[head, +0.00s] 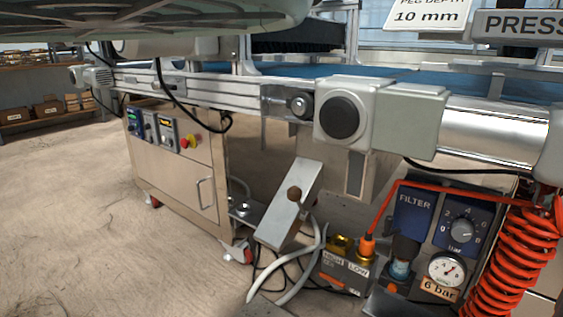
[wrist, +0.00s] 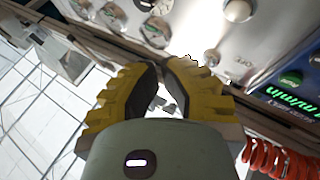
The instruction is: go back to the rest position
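My gripper (wrist: 162,66) shows in the wrist view, with two yellow ribbed fingers and dark inner pads. Its fingertips are close together, with only a narrow gap at the ends. I see no held object between them. The gripper is not in the head view. Beyond the fingertips in the wrist view is a metal panel (wrist: 215,40) with round knobs or gauges. I cannot tell the distance to it.
A foot pedal (head: 288,205), a filter unit (head: 415,208) and a coiled orange hose (head: 520,255) stand at right. Floor (head: 70,215) is clear at left.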

